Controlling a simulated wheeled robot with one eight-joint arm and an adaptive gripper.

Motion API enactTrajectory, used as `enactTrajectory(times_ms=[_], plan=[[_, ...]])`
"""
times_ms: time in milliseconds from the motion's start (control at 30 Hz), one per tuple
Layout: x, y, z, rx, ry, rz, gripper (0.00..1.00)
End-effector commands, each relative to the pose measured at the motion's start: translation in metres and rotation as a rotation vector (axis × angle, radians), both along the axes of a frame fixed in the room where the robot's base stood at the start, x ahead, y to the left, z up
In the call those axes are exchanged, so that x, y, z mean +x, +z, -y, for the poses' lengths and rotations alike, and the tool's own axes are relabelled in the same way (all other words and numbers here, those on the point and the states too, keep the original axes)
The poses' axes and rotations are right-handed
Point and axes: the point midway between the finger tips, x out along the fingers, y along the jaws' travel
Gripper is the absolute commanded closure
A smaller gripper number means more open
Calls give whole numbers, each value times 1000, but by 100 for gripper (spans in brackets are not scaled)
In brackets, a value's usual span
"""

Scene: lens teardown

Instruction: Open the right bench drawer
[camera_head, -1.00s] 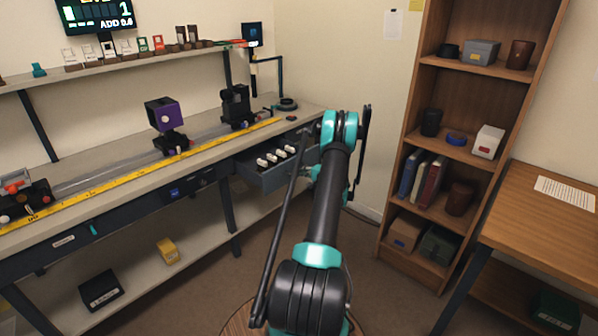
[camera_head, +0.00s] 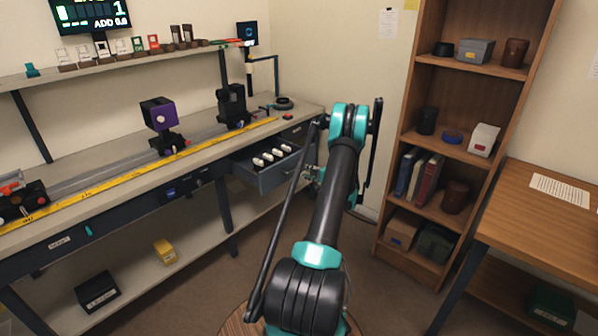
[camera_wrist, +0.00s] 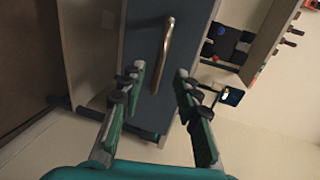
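The right bench drawer (camera_head: 275,178) stands pulled out under the right end of the bench, with several white-topped items inside. In the wrist view its blue-grey front (camera_wrist: 150,28) fills the upper middle, with a curved metal handle (camera_wrist: 164,54) on it. My gripper (camera_wrist: 159,72) is open, one finger on each side of the handle's lower end. No finger clearly touches the handle. In the head view my gripper (camera_head: 311,173) shows small beside the drawer front, partly hidden by my arm.
The bench (camera_head: 110,195) carries a rail with a purple-faced block (camera_head: 158,114) and a yellow ruler (camera_head: 110,184). A wooden bookshelf (camera_head: 408,255) stands right of my arm, and a wooden desk (camera_head: 530,215) at far right. Floor is clear between bench and bookshelf.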

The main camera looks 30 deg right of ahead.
Motion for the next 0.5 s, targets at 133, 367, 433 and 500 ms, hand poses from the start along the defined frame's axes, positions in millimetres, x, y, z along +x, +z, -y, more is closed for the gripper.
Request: enactTrajectory(times_ms=[133, 367, 433, 500], plan=[[-26, 6, 10, -1, -3, 0, 68], [-46, 10, 17, 0, -1, 0, 68], [-47, 11, 17, 0, -1, 0, 68], [-48, 11, 17, 0, 0, 0, 68]])
